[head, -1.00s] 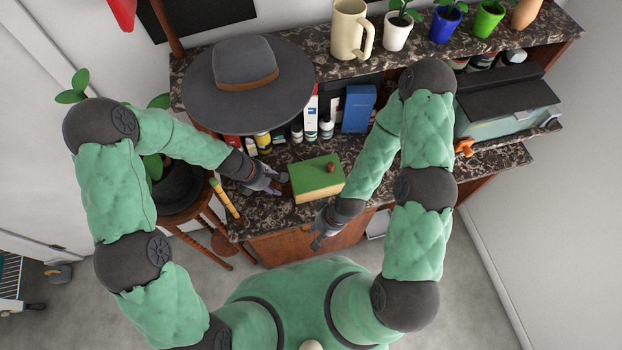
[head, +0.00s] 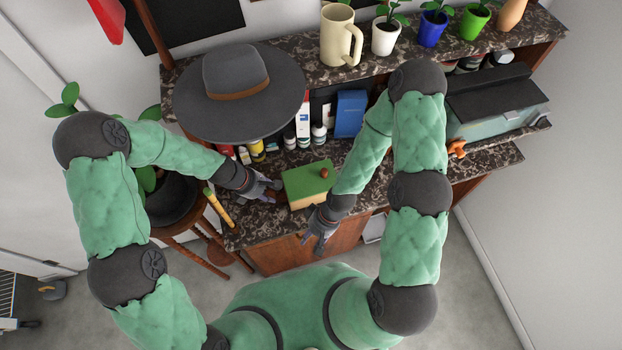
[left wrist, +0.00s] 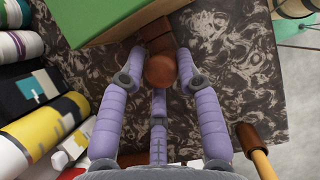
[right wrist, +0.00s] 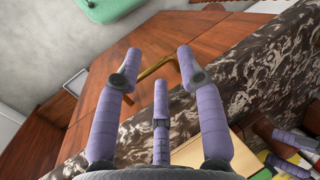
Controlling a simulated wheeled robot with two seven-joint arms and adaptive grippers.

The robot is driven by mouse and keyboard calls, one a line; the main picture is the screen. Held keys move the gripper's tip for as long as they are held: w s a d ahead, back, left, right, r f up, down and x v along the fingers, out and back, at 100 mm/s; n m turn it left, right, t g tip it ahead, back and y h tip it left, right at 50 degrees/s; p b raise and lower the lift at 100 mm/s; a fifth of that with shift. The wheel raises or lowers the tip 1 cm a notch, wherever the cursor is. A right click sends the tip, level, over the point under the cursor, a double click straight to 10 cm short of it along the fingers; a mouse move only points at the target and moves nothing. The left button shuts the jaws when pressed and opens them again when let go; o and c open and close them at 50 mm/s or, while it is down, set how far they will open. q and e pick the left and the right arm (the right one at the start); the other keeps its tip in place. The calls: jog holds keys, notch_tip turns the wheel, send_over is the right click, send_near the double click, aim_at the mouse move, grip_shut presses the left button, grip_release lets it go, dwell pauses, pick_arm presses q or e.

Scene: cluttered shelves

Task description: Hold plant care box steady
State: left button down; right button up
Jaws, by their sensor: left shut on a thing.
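The plant care box (head: 309,187) has a green lid with a red-brown knob (head: 324,173) on top. My left gripper (head: 275,187) is at the box's left side. In the left wrist view, its purple fingers (left wrist: 160,65) are around a brown round knob (left wrist: 161,72) on the box's side. My right gripper (head: 318,240) is in front of the counter, below the box. Its fingers (right wrist: 158,60) are spread near a brass drawer handle (right wrist: 158,69), with nothing held.
A grey hat (head: 238,90) overhangs the counter behind my left gripper. Bottles and a blue box (head: 350,113) stand at the back. A yellow-handled tool (head: 218,207) lies at the counter's left edge. A stool (head: 200,225) with a dark pot is left of the counter.

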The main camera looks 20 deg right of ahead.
jog(key=w+d+r+n+g+h, duration=0.2)
jog(key=d+r+n+g, duration=0.15)
jog(key=n, duration=0.35)
notch_tip(320, 180, up, 15)
jog(key=n+t+h, duration=0.3)
jog(key=n+t, duration=0.2)
jog(key=n, duration=0.2)
send_over(324, 170)
jog(key=shift+s+d+f+g, duration=0.1)
jog(key=shift+s+g, duration=0.15)
jog(key=shift+w+f+n+y, duration=0.15)
jog(key=shift+f+n+y, duration=0.15)
jog(key=shift+f, duration=3.1)
jog(key=shift+c, duration=0.2)
grip_shut()
